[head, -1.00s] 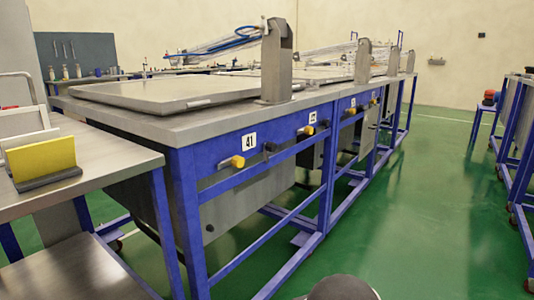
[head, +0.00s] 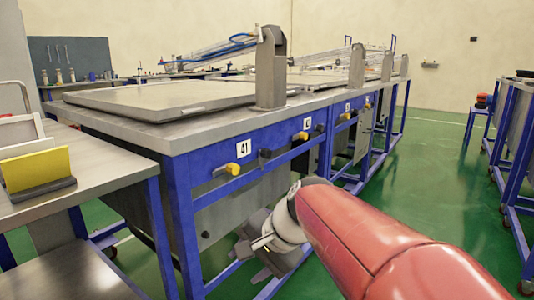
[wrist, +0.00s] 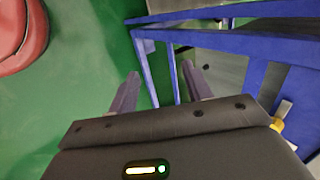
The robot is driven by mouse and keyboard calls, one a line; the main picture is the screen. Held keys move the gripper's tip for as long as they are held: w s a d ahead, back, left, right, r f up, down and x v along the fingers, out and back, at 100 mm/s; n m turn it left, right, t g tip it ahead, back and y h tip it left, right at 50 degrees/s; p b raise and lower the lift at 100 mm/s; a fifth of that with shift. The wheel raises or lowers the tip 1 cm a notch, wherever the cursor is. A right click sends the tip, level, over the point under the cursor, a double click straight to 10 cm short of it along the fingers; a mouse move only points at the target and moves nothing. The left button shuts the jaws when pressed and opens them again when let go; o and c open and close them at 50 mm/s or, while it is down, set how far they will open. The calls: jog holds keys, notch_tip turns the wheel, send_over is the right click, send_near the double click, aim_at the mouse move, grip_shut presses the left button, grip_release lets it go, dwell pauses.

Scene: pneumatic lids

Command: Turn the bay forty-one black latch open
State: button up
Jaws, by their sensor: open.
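The black latch (head: 266,153) sits on the blue front rail, right of the white label 41 (head: 244,148) and a yellow-handled latch (head: 232,168). It is small in the head view, and I cannot make out its exact turn. My gripper (head: 262,244) is below and in front of the rail, apart from the latch. In the wrist view my gripper (wrist: 160,88) has its two fingers spread with nothing between them. A yellow handle (wrist: 277,125) shows at the right edge there; the black latch cannot be made out.
A second yellow latch (head: 300,136) and a further label lie farther right on the rail. A grey lid (head: 165,97) lies closed on the bench top. A side table with a yellow card (head: 36,169) stands at left. The green floor (head: 420,170) is clear at right.

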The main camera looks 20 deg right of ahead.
jog(key=w+d+r+m+t+y, duration=0.1)
jog(key=w+r+m, duration=0.15)
jog(key=w, duration=0.25)
jog(key=w+d+r+m+y, duration=0.1)
jog(key=w+d+m+y, duration=0.1)
jog(key=w+m, duration=0.25)
jog(key=m+t+y+p, duration=0.1)
jog(key=m+t+y, duration=0.2)
jog(key=m+t, duration=0.7)
send_near(269, 153)
jog(key=w+r+m+g, duration=0.1)
jog(key=m+g, duration=0.1)
jog(key=x, duration=0.3)
jog(key=p+x, duration=0.1)
jog(key=x, duration=0.3)
jog(key=shift+w+a+r, duration=0.1)
jog(key=shift+w+r, duration=0.1)
jog(key=shift+w, duration=0.1)
jog(key=c, duration=1)
jog(key=shift+o, duration=0.2)
